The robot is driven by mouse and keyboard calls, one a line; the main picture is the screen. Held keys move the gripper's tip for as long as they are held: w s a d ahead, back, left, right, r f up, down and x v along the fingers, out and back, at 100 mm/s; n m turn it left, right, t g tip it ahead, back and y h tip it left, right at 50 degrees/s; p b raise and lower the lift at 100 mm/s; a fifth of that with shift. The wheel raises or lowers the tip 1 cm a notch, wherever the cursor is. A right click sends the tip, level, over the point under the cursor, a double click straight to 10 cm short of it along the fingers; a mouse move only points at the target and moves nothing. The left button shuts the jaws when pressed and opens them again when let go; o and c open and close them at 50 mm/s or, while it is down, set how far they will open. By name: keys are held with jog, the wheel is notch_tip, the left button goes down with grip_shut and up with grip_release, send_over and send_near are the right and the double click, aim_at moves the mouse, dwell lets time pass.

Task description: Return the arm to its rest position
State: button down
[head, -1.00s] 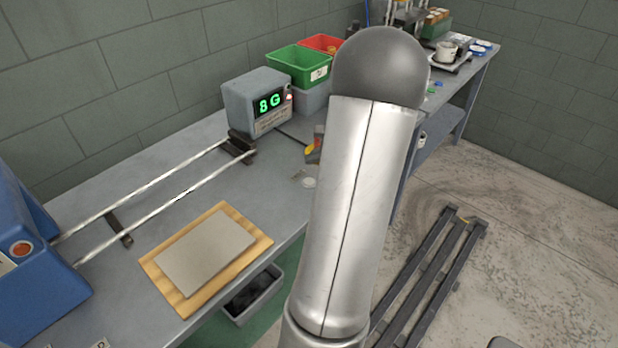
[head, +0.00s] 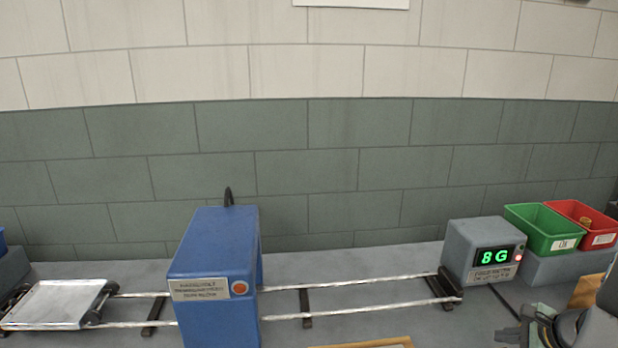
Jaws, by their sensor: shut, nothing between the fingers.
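Part of my arm shows at the bottom right corner of the head view, with a pale link and dark rounded parts. My gripper (head: 508,336) seems to be the dark blocky end at the left of these parts, low over the bench by the display box. It is small and partly cut off by the bottom edge. It is shut, and I see nothing held in it. Most of the arm is outside the picture.
A blue machine (head: 213,280) stands on the bench over two rails (head: 365,281). A metal tray (head: 55,303) sits at the left end. A grey box (head: 484,252) reads "8G". Green (head: 543,228) and red (head: 586,224) bins stand right. A tan board edge (head: 375,344) shows below.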

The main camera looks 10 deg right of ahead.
jog(key=a+r+n+g+y, duration=0.1)
jog(key=a+r+n+g, duration=0.15)
jog(key=a+n, duration=0.7)
jog(key=a+r+n+g+y, duration=0.1)
jog(key=a+n+g, duration=0.15)
jog(key=a, duration=1.35)
jog(key=s+a+n+g+h, duration=0.3)
jog(key=s+a+n+h, duration=0.1)
jog(key=s+a+n, duration=0.7)
jog(key=shift+s+a+r+n, duration=0.2)
jog(key=shift+a+n, duration=0.2)
jog(key=shift+a, duration=0.2)
